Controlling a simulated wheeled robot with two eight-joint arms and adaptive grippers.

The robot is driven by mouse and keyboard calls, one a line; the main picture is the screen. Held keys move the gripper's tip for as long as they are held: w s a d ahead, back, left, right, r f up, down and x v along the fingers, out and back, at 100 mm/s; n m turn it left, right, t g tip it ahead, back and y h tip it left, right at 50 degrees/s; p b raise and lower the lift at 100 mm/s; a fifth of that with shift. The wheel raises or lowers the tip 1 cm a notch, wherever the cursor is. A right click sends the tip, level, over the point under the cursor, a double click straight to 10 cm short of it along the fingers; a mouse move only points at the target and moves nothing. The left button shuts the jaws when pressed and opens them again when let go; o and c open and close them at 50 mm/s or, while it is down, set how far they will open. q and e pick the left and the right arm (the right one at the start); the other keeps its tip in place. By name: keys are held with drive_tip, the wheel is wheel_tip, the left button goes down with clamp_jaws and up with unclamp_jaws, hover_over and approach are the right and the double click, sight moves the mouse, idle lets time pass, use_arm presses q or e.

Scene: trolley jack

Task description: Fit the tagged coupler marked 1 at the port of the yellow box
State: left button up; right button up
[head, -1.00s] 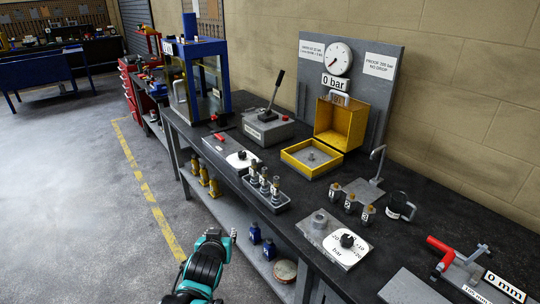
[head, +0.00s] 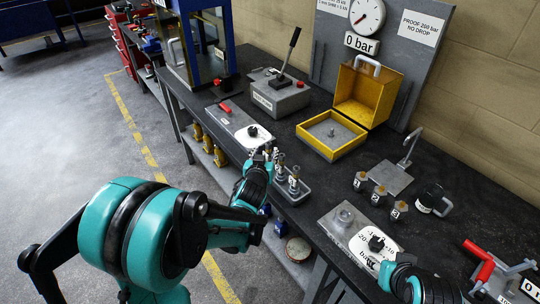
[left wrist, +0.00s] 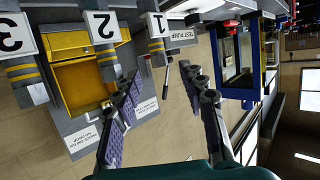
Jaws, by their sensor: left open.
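The tagged couplers stand in a small grey tray (head: 303,194) on the bench; two (head: 281,166) (head: 294,184) show clearly in the head view. In the left wrist view, coupler 1 (left wrist: 157,45) lies beyond and between my open fingertips, with coupler 2 (left wrist: 104,58) and coupler 3 (left wrist: 22,72) to its left. My left gripper (head: 267,152) is at the tray's far-left end, hiding part of the couplers; it also shows in the left wrist view (left wrist: 167,82). The yellow box (head: 314,144) stands open, its port (head: 331,132) on the grey floor inside. My right gripper (head: 387,268) is low at right, its jaws unclear.
A grey pump (head: 280,97) with a lever stands behind the tray. A plate with a dial (head: 356,243) lies at front right, near my right arm. Bare bench separates tray and box.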

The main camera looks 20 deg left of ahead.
sight(268, 145)
use_arm(q)
drive_tip(key=b+x, duration=0.2)
drive_tip(key=x, duration=0.4)
drive_tip(key=shift+w+f, duration=0.1)
drive_tip(key=shift+w, duration=0.3)
clamp_jaws()
